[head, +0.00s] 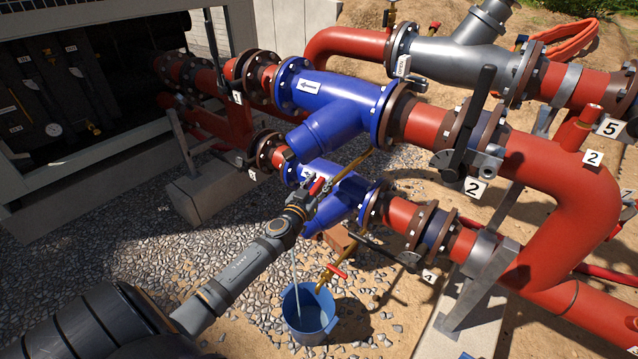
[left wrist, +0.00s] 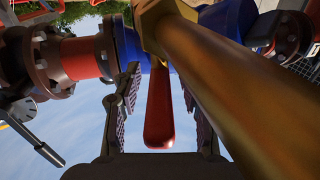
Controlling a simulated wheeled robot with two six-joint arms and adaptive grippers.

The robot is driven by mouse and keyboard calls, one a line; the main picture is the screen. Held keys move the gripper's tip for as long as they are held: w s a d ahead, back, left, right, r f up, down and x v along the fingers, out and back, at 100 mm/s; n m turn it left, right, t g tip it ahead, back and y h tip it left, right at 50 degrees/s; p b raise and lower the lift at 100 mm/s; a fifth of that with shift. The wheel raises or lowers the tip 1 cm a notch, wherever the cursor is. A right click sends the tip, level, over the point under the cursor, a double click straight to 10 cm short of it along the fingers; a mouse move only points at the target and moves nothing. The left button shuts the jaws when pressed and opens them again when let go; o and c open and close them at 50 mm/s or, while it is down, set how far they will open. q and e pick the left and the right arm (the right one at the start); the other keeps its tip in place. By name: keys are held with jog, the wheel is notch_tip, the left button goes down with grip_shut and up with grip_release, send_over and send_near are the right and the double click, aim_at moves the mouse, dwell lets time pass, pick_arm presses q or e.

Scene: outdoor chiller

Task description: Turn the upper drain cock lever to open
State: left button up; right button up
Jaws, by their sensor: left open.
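The upper drain cock has a red lever (head: 317,186) at the end of a brass pipe (head: 347,168) that comes off the upper blue strainer (head: 335,100). My left gripper (head: 309,196) is at this lever. In the left wrist view the red lever (left wrist: 160,108) stands between the two open fingers (left wrist: 162,90), with a gap on each side. The brass body (left wrist: 225,85) crosses close to the camera at right. A thin pale streak like water (head: 296,268) runs down from below the gripper to the blue bucket (head: 309,312). My right gripper is not in view.
A lower drain cock with a red lever (head: 337,271) sits just above the bucket. A lower blue strainer (head: 338,190) and black valve handles (head: 480,105) are nearby. A brick (head: 338,238) lies behind. Gravel ground (head: 150,240) is open at left.

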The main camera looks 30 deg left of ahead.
pick_arm(q)
jog(key=shift+s, duration=0.25)
jog(key=s+d, duration=0.1)
jog(key=s, duration=1)
jog(key=shift+s+d, duration=0.2)
jog(key=shift+d, duration=0.2)
jog(key=shift+c, duration=0.4)
